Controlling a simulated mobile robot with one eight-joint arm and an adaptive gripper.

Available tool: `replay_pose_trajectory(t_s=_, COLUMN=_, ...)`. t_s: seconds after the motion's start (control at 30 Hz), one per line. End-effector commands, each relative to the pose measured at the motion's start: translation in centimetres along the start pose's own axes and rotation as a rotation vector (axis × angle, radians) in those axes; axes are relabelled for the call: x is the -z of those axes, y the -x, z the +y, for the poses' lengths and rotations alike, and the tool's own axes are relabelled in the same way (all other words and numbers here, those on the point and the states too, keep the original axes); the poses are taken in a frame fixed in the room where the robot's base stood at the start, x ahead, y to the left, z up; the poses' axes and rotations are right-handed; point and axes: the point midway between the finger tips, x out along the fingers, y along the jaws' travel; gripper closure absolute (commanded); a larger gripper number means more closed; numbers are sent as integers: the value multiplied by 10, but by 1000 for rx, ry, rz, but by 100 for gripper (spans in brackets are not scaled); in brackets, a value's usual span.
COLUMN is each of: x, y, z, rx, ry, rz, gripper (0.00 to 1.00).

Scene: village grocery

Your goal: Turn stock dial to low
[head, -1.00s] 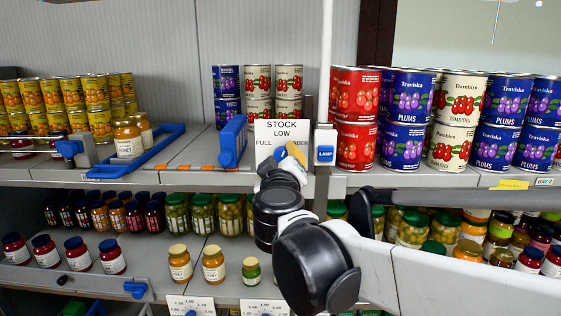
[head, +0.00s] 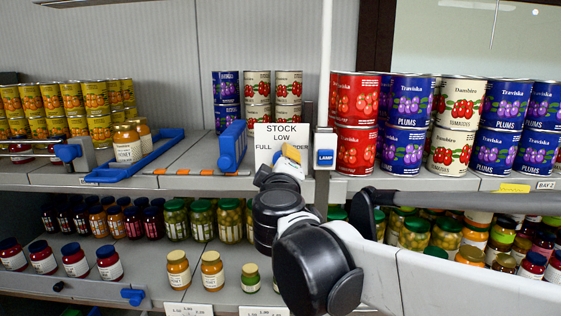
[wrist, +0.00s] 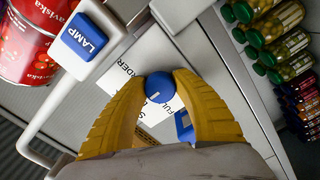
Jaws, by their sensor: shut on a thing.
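The stock dial is a small round blue knob with a white pointer mark, seen in the wrist view (wrist: 158,91). It sits on a white plate (head: 282,134) lettered STOCK, LOW, FULL and ORDER at the shelf edge. In the head view my gripper (head: 288,154) covers the plate's lower part and most of the knob. In the wrist view its yellow fingers (wrist: 163,82) are shut on the knob, one on each side. LOW is hidden in the wrist view, so I cannot tell exactly where the pointer stands against the lettering.
A white post with a blue LAMP switch (head: 325,157) stands close right of the plate. Stacked red, blue and cream cans (head: 410,120) fill the shelf beyond it. A blue-handled divider (head: 232,146) stands to the left. Jars (head: 215,220) line the shelf below.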

Motion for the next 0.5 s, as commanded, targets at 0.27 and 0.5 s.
replay_pose_trajectory(t_s=0.27, x=0, y=0, z=0, rx=0, ry=-1, rz=0, gripper=43)
replay_pose_trajectory(t_s=0.5, x=0, y=0, z=0, rx=0, ry=-4, rz=0, gripper=43)
